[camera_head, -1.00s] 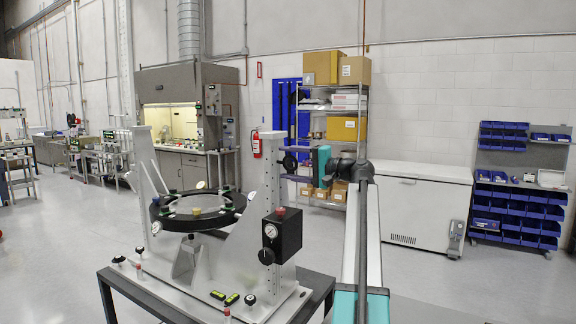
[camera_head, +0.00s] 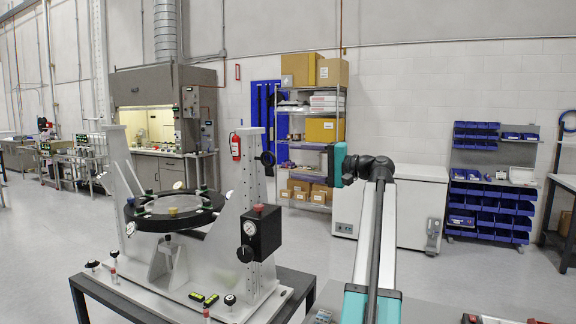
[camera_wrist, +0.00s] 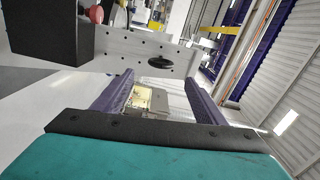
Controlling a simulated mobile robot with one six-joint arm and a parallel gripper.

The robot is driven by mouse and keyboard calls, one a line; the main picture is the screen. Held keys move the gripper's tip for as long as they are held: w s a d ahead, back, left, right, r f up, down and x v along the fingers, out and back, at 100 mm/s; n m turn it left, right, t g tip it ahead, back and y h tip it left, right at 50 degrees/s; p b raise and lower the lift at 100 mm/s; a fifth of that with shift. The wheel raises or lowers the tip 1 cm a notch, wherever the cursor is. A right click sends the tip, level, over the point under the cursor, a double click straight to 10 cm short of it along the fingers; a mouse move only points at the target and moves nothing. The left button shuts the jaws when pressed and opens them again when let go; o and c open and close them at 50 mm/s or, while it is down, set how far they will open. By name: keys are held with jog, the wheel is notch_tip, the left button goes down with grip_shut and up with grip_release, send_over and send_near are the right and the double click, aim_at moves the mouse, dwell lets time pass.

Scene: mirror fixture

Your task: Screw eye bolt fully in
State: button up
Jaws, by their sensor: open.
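The mirror fixture (camera_head: 246,215) stands on a dark-framed bench at left, with a round black ring (camera_head: 176,212) held between grey uprights. A black knob (camera_head: 267,158) sticks out of the near upright's right side; in the wrist view it is a dark oval (camera_wrist: 162,62) on the holed plate. I cannot make out for certain which part is the eye bolt. My gripper (camera_head: 332,162) is to the right of the upright, apart from it. In the wrist view my gripper (camera_wrist: 158,80) has two separated purple fingers, open and empty, with the plate and knob beyond them.
The bench frame (camera_head: 302,290) edges toward my arm. Shelving (camera_head: 312,125), a white chest (camera_head: 410,205) and blue bins (camera_head: 487,212) stand farther back. Floor lies between.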

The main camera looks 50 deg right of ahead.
jog(key=shift+v, duration=1.05)
